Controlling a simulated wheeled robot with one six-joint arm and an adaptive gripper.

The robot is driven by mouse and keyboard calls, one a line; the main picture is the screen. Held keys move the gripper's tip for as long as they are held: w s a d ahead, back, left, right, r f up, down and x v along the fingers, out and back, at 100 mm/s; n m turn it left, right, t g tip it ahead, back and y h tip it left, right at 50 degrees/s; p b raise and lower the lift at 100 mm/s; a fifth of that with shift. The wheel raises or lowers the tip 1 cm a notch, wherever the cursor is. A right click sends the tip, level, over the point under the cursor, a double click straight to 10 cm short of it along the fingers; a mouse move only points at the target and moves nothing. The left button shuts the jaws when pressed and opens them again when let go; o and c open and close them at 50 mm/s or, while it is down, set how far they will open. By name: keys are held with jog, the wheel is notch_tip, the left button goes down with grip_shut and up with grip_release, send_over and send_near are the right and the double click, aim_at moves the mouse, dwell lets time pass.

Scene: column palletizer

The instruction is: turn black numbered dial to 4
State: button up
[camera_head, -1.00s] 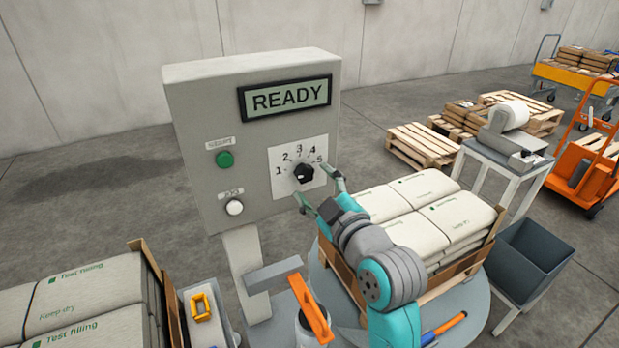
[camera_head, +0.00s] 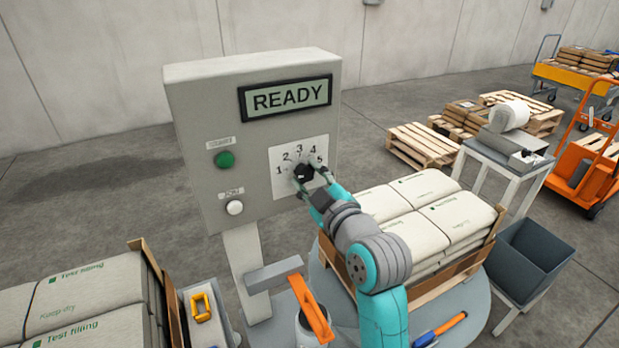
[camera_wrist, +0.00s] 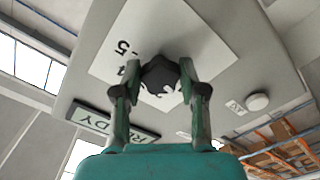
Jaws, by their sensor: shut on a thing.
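The black dial (camera_head: 303,172) sits on a white plate (camera_head: 283,158) numbered 1 to 5, on the front of a grey control box (camera_head: 190,110). My gripper (camera_head: 311,181) is at the dial from the lower right, with a finger on either side, shut on it. In the wrist view the dial (camera_wrist: 160,75) is between the two fingertips of my gripper (camera_wrist: 160,82). The fingers cover part of the dial, so I cannot tell which number its pointer faces. The display (camera_head: 290,96) reads READY.
A green button (camera_head: 225,160) and a white button (camera_head: 234,207) are left of the dial. White sacks (camera_head: 420,215) on a pallet stand close to the right of my arm. An orange-handled thing (camera_head: 311,311) stands below the box.

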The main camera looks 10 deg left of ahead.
jog(key=m, duration=0.5)
jog(key=shift+a+f+m, duration=0.1)
jog(key=shift+m, duration=0.2)
jog(key=m, duration=0.6)
jog(key=shift+s+a, duration=0.1)
jog(key=m, duration=0.6)
jog(key=shift+m, duration=0.3)
jog(key=m, duration=0.5)
jog(key=shift+s+a, duration=0.1)
jog(key=shift+m, duration=0.4)
jog(key=o, duration=1.1)
jog(key=shift+o, duration=0.2)
